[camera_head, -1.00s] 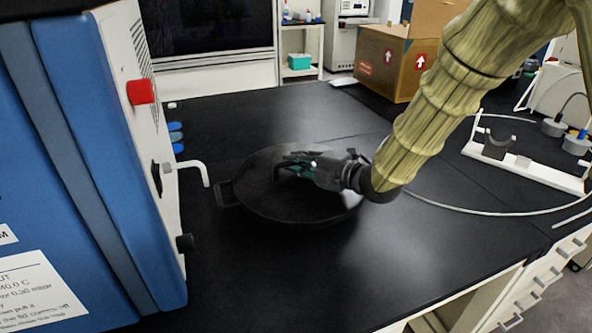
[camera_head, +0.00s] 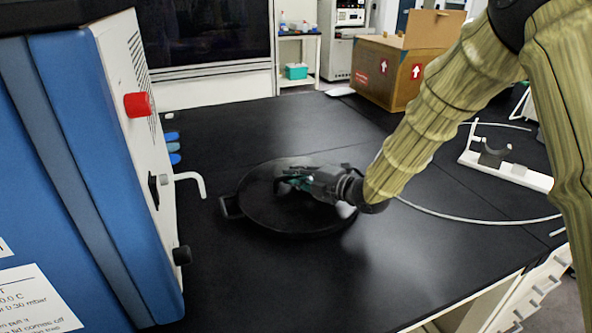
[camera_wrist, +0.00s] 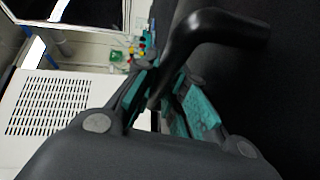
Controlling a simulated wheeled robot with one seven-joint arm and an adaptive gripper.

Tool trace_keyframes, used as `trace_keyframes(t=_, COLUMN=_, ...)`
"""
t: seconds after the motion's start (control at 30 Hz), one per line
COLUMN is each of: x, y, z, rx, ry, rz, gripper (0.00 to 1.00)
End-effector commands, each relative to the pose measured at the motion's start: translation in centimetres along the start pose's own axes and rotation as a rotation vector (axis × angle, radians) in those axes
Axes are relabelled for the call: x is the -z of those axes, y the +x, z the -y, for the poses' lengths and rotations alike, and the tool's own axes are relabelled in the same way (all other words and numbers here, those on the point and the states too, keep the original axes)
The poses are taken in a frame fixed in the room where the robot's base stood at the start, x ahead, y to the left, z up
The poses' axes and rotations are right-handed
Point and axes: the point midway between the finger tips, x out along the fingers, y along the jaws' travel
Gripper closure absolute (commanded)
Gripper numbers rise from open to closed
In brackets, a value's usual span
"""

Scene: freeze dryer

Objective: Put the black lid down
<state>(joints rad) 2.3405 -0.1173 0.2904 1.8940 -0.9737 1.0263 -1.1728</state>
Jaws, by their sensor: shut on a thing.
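The black lid (camera_head: 262,215) is a wide round disc with a loop handle at its left edge. It lies flat or nearly flat at the black bench top, right of the blue machine; whether it touches the bench I cannot tell. My gripper (camera_head: 290,178) reaches over it from the right. In the wrist view my gripper (camera_wrist: 160,90) has its teal-padded fingers shut on the lid's curved black handle (camera_wrist: 215,28). The handle's lower end is hidden between the fingers.
The blue machine (camera_head: 60,130) with a white side panel, a red knob (camera_head: 138,105) and a bent white pipe (camera_head: 190,180) stands close left. A cardboard box (camera_head: 392,70) is at the back. A white stand (camera_head: 505,168) and tube lie right. The front bench is clear.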

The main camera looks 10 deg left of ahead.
Motion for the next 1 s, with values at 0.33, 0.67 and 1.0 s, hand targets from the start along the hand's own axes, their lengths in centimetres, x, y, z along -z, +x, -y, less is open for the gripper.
trace_keyframes(t=0.33, x=0.0, y=0.0, z=0.1, rx=-0.001, ry=0.0, rz=0.0, gripper=0.84)
trace_keyframes(t=0.67, x=0.0, y=0.0, z=0.1, rx=-0.001, ry=0.0, rz=0.0, gripper=0.66)
trace_keyframes(t=1.0, x=-0.1, y=-2.1, z=-0.2, rx=-0.002, ry=0.0, rz=0.002, gripper=0.66)
